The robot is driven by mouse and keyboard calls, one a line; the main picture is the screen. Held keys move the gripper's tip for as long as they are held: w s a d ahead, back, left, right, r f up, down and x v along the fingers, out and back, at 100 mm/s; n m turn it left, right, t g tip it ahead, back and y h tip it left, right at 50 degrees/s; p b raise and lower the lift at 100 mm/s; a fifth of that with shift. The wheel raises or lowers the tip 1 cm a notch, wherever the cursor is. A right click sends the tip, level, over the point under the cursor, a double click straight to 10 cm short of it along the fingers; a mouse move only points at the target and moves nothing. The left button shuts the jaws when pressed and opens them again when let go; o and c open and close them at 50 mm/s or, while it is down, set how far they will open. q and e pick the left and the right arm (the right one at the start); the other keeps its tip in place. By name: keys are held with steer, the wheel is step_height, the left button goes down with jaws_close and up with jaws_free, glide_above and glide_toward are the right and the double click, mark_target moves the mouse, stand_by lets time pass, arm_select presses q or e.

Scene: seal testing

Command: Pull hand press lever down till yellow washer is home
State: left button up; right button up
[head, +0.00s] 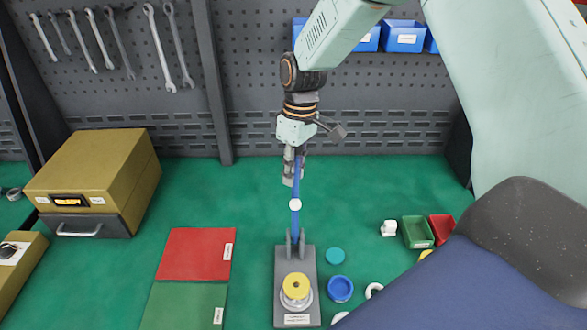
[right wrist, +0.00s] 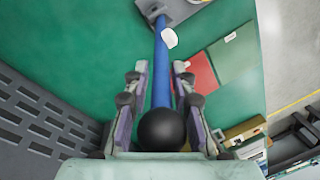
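The hand press (head: 309,268) stands on the green bench. Its blue lever (head: 296,222) points up and away, with a white round piece partway along it. The yellow washer (head: 296,286) sits on top of a pale metal fixture on the press base. My right gripper (head: 293,168) is at the upper end of the lever. In the right wrist view, the lever (right wrist: 161,75) and its black ball knob (right wrist: 162,130) lie between the fingers, with gaps visible on both sides. The gripper is open around the lever. My left gripper is not in view.
Small green (head: 417,232) and red bins stand farther right. Red (head: 196,254) and green mats lie left, with a yellow box (head: 97,175) beyond. A tool panel stands behind.

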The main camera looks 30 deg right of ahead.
steer(key=shift+s+r, duration=0.1)
jaws_close()
steer(key=shift+a, duration=0.1)
stand_by(0.5)
